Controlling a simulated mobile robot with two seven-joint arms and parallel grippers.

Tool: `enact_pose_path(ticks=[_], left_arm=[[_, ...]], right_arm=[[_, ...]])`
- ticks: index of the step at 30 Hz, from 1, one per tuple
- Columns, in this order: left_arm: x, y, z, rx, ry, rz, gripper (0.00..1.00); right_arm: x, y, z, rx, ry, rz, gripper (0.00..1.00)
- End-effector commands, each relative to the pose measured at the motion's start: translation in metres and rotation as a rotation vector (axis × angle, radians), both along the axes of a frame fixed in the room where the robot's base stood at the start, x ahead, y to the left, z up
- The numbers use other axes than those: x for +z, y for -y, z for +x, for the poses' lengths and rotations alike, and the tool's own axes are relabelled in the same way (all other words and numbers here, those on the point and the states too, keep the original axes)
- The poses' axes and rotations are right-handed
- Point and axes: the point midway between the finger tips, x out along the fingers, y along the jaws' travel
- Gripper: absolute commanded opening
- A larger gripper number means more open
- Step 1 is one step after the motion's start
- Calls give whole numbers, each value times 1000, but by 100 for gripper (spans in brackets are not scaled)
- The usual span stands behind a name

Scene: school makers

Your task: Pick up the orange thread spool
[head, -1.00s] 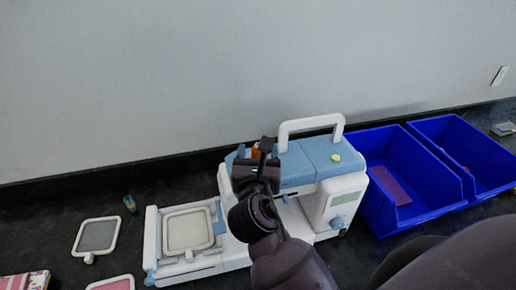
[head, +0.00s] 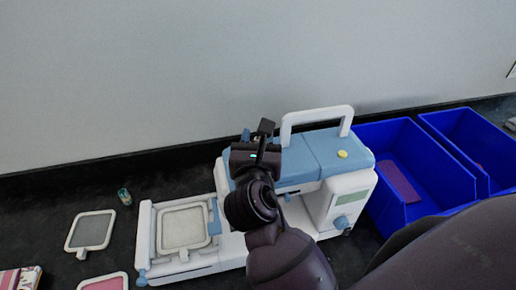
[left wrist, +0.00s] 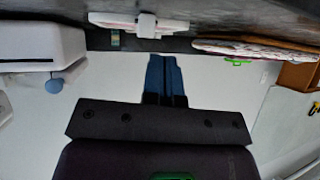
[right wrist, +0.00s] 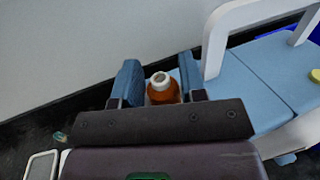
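The orange thread spool (right wrist: 163,90) stands upright at the top left of the blue and white sewing machine (head: 312,152). In the right wrist view it sits between the two blue fingers of my right gripper (right wrist: 160,78), which is open with a gap on each side of the spool. In the head view my right gripper (head: 257,134) is over the machine's left end and hides the spool. My left gripper (left wrist: 163,75) is outside the head view. Its fingers are together with nothing seen between them.
The machine's white handle (head: 318,114) rises just right of my right gripper. Blue bins (head: 400,140) stand further right. An embroidery hoop (head: 183,228) lies on the machine's left arm. Another hoop (head: 91,231) and a small green spool (head: 124,196) lie left. A wall runs behind.

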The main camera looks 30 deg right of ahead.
Motion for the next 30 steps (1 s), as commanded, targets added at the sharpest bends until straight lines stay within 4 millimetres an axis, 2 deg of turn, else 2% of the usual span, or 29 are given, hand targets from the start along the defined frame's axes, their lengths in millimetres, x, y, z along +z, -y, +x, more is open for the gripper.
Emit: enact_pose_path(ticks=[1, 5, 14, 17, 30], left_arm=[[0, 0, 0, 0, -1, 0, 0], [0, 0, 0, 0, -1, 0, 0], [-1, 0, 0, 0, -2, 0, 0], [1, 0, 0, 0, -2, 0, 0], [8, -1, -5, 2, -20, 1, 0]], right_arm=[[0, 0, 0, 0, 0, 0, 31], [0, 0, 0, 0, 0, 0, 11], [1, 0, 0, 0, 1, -1, 10], [6, 0, 0, 0, 2, 0, 10], [79, 0, 0, 1, 6, 1, 10]])
